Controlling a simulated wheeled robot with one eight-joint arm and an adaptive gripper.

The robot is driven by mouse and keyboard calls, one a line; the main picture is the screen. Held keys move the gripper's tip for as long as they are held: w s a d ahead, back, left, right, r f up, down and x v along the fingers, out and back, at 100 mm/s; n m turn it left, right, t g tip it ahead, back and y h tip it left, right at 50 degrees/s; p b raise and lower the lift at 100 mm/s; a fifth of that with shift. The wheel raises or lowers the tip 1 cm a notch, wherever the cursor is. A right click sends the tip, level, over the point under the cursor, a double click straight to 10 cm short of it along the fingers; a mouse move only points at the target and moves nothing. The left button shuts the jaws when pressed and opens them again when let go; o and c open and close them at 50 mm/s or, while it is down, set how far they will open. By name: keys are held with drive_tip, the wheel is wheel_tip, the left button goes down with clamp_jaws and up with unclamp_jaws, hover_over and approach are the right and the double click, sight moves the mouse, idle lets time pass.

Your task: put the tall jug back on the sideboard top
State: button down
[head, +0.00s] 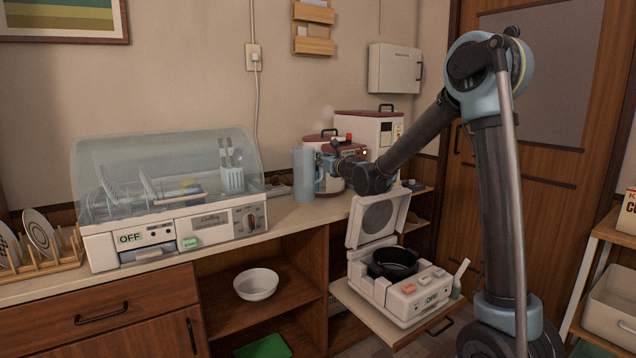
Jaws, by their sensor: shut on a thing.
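The tall jug (304,175) is a light blue upright cylinder at the middle of the head view. It is on or just above the sideboard top (284,216); I cannot tell whether its base touches. My gripper (322,168) reaches in from the right and is shut on the jug at its right side. The fingertips are small and partly hidden against the jug and the red and white cooker behind.
A dish dryer (165,195) with a clear lid stands left of the jug. A red and white cooker (338,150) and a white bin (370,128) stand behind my gripper. An open rice cooker (395,280) sits on a pulled-out shelf. A white bowl (256,284) is below.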

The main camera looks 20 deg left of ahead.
drive_tip(key=shift+f, duration=2.8)
drive_tip(key=c, duration=1.7)
unclamp_jaws()
drive_tip(key=shift+d, duration=0.1)
drive_tip(key=v, duration=1.2)
